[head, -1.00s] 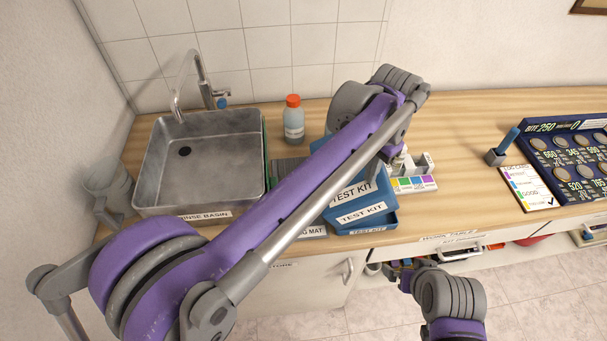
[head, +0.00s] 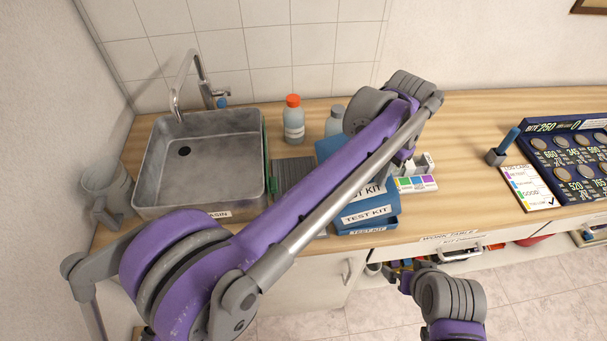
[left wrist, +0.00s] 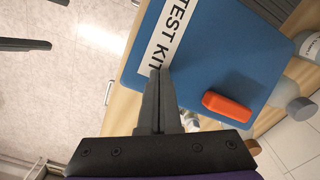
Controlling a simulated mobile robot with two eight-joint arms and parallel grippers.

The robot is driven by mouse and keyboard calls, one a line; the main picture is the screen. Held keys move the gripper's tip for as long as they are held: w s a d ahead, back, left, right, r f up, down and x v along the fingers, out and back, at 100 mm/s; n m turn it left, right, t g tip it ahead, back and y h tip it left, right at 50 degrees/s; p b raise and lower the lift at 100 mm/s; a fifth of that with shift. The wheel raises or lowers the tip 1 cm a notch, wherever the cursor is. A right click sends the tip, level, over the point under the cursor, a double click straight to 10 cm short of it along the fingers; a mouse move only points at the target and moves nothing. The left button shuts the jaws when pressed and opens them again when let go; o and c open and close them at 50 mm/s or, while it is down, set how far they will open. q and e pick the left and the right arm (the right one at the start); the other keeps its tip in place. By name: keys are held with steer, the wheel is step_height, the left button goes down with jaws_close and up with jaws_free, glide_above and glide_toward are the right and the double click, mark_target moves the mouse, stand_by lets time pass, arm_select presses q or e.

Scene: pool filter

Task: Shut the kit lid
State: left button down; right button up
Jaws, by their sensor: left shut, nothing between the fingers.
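The blue test kit (head: 383,222) stands at the counter's front edge. Its blue lid (head: 330,150) lies over it, partly hidden by my left arm; I cannot tell whether it is fully down. In the left wrist view the lid (left wrist: 205,55) shows a white TEST KIT label and an orange piece (left wrist: 227,107) that appears to be on it. My left gripper (left wrist: 160,75) is shut and empty, its tips over the lid near the label; contact is unclear. My right gripper (head: 398,275) is low in front of the counter, its fingers unclear.
A metal sink (head: 200,165) is at left, with a ribbed mat (head: 292,175) beside it. An orange-capped bottle (head: 293,122) and a grey bottle (head: 335,122) stand behind the kit. A colour-chart box (head: 417,184) is just right. The counter farther right is clear up to a pen holder (head: 497,157).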

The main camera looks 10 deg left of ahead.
mark_target(394, 183)
arm_select(q)
steer(key=shift+w+d+f, duration=0.25)
steer(key=shift+d+f, duration=0.55)
steer(key=shift+d, duration=0.15)
arm_select(e)
steer(key=shift+s+f, duration=0.15)
steer(key=shift+f, duration=0.1)
arm_select(q)
steer(key=shift+w+d+f+b, duration=0.25)
steer(key=shift+d+f+b, duration=0.2)
steer(key=shift+d+f, duration=0.5)
arm_select(e)
steer(key=shift+s+f, duration=0.15)
steer(key=shift+f, duration=0.25)
arm_select(q)
steer(key=shift+f, duration=0.1)
steer(key=shift+w+f, duration=0.1)
steer(key=shift+f, duration=0.05)
steer(key=shift+r+p, duration=1.6)
steer(key=shift+r, duration=1.95)
arm_select(e)
steer(key=r, duration=0.1)
steer(key=w+r, duration=0.1)
steer(key=r, duration=0.1)
steer(key=w+r, duration=0.1)
steer(key=shift+w+r, duration=0.25)
steer(key=shift+r, duration=0.1)
steer(key=shift+s, duration=0.15)
